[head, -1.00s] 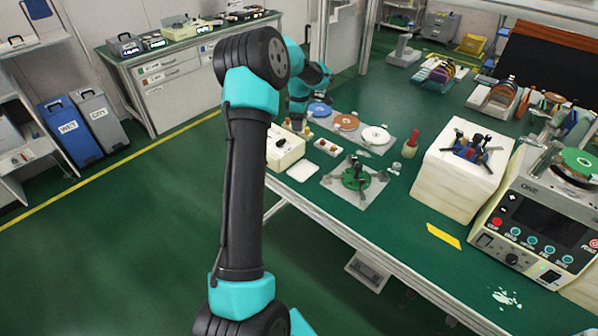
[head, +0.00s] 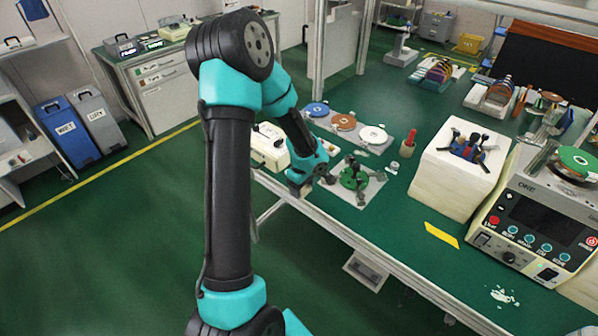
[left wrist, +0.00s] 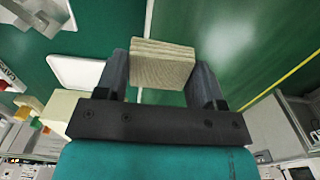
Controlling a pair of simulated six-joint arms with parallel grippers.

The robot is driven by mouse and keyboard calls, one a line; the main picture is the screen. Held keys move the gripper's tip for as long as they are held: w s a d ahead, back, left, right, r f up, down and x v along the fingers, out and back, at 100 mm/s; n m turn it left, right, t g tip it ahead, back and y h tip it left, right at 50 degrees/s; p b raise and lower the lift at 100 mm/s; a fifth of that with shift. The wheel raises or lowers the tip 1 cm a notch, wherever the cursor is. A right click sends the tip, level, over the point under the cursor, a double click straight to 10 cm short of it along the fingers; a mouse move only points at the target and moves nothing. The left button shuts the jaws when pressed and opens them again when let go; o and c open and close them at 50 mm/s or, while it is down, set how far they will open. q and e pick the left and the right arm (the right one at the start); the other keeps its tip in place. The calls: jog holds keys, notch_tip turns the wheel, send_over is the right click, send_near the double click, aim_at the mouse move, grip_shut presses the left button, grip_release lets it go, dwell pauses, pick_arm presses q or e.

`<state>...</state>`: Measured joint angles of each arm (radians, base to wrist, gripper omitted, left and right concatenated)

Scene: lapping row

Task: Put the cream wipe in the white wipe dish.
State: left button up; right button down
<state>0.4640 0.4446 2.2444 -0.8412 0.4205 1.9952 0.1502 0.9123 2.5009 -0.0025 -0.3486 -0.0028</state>
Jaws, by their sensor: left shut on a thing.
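My left gripper (head: 299,188) hangs near the front edge of the green bench in the head view. In the left wrist view, the same gripper (left wrist: 163,82) is shut on the cream wipe (left wrist: 162,66), a pale layered block between the two fingers. The white wipe dish (left wrist: 76,71), flat with rounded corners, lies on the bench left of the wipe in the wrist view. The wipe is apart from the dish in that picture, near the bench edge line. In the head view my arm hides the dish, and I cannot make out the wipe. My right gripper is not in view.
A cream box (head: 268,150) stands left of my gripper on the bench. A green ring fixture (head: 354,178) on a grey mat is close on the right. Further right are a red bottle (head: 407,146), a white block (head: 455,185) and a control machine (head: 540,225).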

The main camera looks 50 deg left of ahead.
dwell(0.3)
pick_arm(q)
jog(key=w+a, duration=0.3)
jog(key=w+a+f, duration=0.1)
jog(key=w+a, duration=0.2)
jog(key=a, duration=0.1)
jog(key=w+a, duration=0.4)
jog(key=shift+w+a+f, duration=0.1)
jog(key=shift+a+f, duration=0.15)
jog(key=shift+a, duration=0.1)
jog(key=shift+w+a+f, duration=0.15)
jog(key=shift+w+f, duration=0.05)
jog(key=shift+f, duration=1.6)
jog(key=shift+f, duration=0.15)
jog(key=o, duration=0.9)
